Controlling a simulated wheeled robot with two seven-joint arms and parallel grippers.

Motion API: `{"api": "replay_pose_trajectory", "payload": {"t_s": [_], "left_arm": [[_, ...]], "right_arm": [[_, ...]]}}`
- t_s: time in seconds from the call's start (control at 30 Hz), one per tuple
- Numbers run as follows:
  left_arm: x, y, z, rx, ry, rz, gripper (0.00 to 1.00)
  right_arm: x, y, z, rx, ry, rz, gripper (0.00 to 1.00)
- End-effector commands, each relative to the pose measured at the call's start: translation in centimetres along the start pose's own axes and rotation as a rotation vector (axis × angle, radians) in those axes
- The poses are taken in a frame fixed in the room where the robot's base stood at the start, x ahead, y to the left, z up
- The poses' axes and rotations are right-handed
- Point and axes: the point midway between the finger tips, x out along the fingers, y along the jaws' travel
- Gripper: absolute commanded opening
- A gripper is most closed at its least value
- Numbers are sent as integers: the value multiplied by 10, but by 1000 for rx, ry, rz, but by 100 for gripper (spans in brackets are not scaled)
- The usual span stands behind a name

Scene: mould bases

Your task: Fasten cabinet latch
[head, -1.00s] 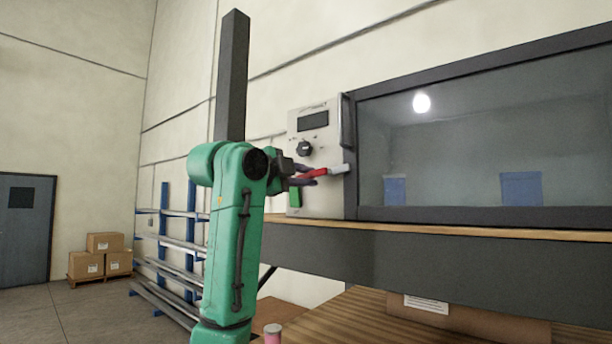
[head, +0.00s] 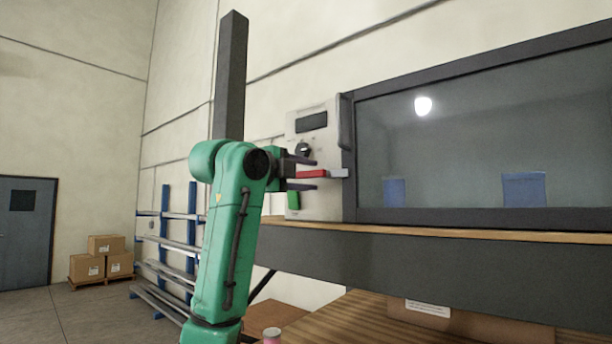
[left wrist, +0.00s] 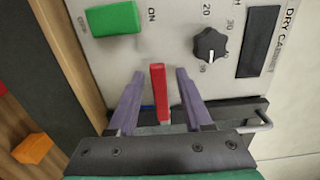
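The latch's red lever (head: 312,174) lies level in the head view, on the pale control panel (head: 325,205) of the cabinet. Its grey end (head: 339,173) reaches the dark frame of the glass door (head: 450,150), which looks closed. My left gripper (head: 316,173) is open, with one purple finger above the lever and one below. In the left wrist view the red lever (left wrist: 160,95) stands between the spread fingers (left wrist: 160,88), with a gap on both sides. The lever's base is partly hidden by the gripper. My right gripper is in neither view.
The panel carries a green switch (left wrist: 113,18), a black knob (left wrist: 210,44) and a dark display (left wrist: 258,42) close to my left fingers. A wooden ledge (head: 400,232) runs below the cabinet. Blue shelving (head: 165,240) and stacked boxes (head: 105,262) stand at the left.

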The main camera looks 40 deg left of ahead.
Motion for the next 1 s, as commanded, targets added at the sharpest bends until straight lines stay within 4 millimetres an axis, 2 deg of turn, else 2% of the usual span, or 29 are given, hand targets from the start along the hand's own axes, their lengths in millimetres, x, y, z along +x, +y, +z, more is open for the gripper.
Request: {"api": "replay_pose_trajectory", "payload": {"t_s": [0.17,0.27,0.5,0.7,0.83,1.0], "left_arm": [[-4,1,0,0,0,-1,50],[-18,4,0,0,0,-3,50],[-78,6,1,-1,-1,-4,50],[-127,4,0,0,0,-1,50],[-140,2,0,0,1,2,50],[-141,1,0,0,1,4,50]], "right_arm": [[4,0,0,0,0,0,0],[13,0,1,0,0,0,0],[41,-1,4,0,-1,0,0],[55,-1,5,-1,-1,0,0],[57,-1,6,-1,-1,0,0],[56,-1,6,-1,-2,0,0]]}}
